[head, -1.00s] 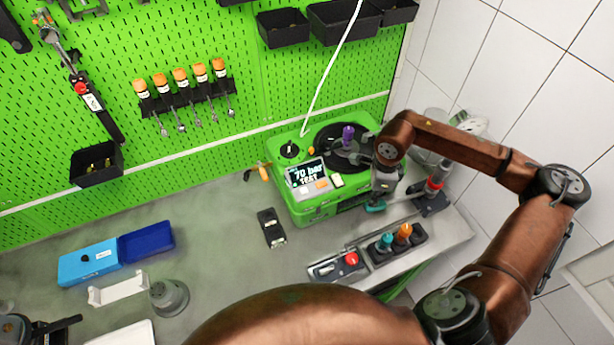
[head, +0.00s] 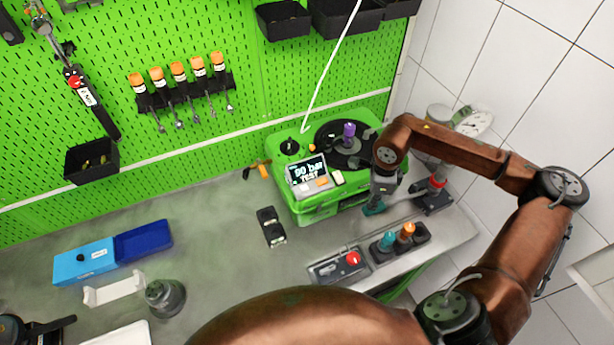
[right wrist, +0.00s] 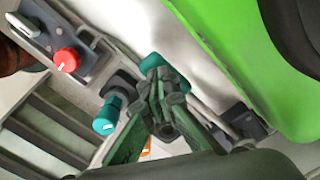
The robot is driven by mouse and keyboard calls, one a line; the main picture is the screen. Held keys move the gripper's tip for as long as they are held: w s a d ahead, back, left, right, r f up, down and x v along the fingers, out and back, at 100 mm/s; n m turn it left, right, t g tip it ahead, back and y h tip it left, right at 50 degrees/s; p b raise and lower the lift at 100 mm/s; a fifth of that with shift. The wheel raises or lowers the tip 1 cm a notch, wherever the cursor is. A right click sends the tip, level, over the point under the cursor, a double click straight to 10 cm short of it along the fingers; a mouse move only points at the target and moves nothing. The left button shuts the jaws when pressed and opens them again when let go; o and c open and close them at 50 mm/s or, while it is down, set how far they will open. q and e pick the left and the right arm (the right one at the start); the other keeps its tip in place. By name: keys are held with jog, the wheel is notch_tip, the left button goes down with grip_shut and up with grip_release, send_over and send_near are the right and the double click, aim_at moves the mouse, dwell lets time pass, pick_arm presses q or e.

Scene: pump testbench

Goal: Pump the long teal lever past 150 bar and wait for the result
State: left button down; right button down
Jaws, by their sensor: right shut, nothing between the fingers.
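The teal lever end (head: 373,206) shows just below my right gripper (head: 380,188), in front of the green test machine. In the right wrist view the teal end (right wrist: 152,62) is right at the fingertips of my right gripper (right wrist: 161,92). The fingers are closed together with nothing between them; whether they touch the lever I cannot tell. A pale shaft seems to run from the teal end toward a dark base (head: 434,201). The screen (head: 307,172) on the green machine (head: 318,205) reads "90 bar TEST". My left gripper is out of view.
A control box with a red button (head: 353,258) and a black holder with teal and orange knobs (head: 407,232) stand at the front right. A black device (head: 270,226) lies left of the machine. White tiled wall bounds the right. The middle bench is fairly clear.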

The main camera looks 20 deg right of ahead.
jog(key=shift+a+f+b, duration=0.15)
jog(key=shift+f+b, duration=0.6)
jog(key=shift+f, duration=0.3)
jog(key=shift+a+f+b, duration=0.1)
jog(key=shift+f+b, duration=0.65)
jog(key=shift+f, duration=0.3)
jog(key=shift+d+r+p, duration=0.25)
jog(key=shift+r+p, duration=0.65)
jog(key=shift+r, duration=0.95)
jog(key=shift+d+r+p, duration=0.2)
jog(key=shift+r+p, duration=0.7)
jog(key=shift+r, duration=0.9)
jog(key=shift+f, duration=0.2)
jog(key=shift+a+f+b, duration=0.2)
jog(key=shift+f+b, duration=1)
jog(key=shift+f, duration=0.25)
jog(key=shift+a+f+b, duration=0.15)
jog(key=shift+f+b, duration=1)
jog(key=shift+f, duration=0.3)
jog(key=shift+r, duration=0.1)
jog(key=shift+d+r+p, duration=0.2)
jog(key=shift+r+p, duration=0.55)
jog(key=shift+r, duration=0.75)
jog(key=shift+d+r+p, duration=0.15)
jog(key=shift+r+p, duration=0.55)
jog(key=shift+r, duration=0.8)
